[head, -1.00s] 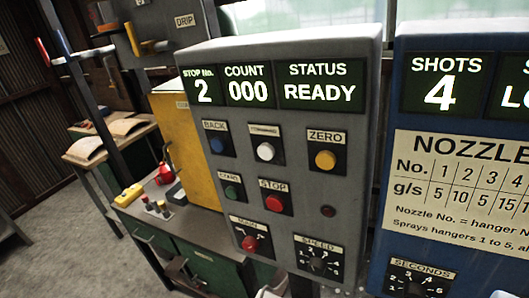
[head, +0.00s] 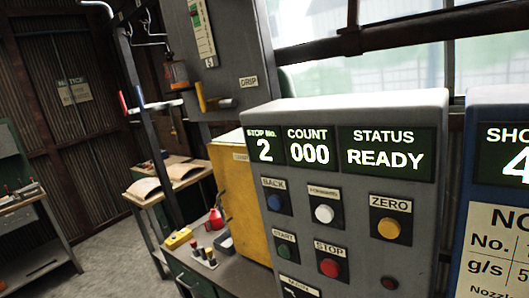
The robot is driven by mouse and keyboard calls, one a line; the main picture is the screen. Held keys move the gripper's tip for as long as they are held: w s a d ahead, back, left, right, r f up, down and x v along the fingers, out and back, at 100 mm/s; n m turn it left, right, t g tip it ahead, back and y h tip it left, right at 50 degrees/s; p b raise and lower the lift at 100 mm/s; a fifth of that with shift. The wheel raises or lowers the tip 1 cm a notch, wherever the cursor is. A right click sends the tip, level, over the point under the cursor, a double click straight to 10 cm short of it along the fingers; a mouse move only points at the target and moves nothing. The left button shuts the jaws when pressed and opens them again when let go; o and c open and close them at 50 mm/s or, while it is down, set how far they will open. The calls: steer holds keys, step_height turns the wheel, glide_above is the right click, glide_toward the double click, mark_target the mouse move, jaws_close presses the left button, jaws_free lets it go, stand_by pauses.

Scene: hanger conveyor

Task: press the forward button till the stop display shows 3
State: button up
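The grey control panel (head: 354,110) stands at the centre right, tilted in the picture. Its stop display (head: 264,150) shows 2. The forward button (head: 324,214) is the white round one in the upper button row, under a small label too blurred to read surely. It is uncovered, and nothing touches it. My gripper cannot be made out in this view, so its opening and its distance from the button are hidden.
The blue back button (head: 274,202) and yellow zero button (head: 389,229) flank the white one. The green start button (head: 284,251) and red stop button (head: 330,268) sit below. The count display (head: 310,152) reads 000; the status display (head: 385,157) reads READY. A blue cabinet (head: 484,97) stands close right.

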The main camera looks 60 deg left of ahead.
steer(key=shift+c, duration=0.2)
jaws_close()
stand_by(1.6)
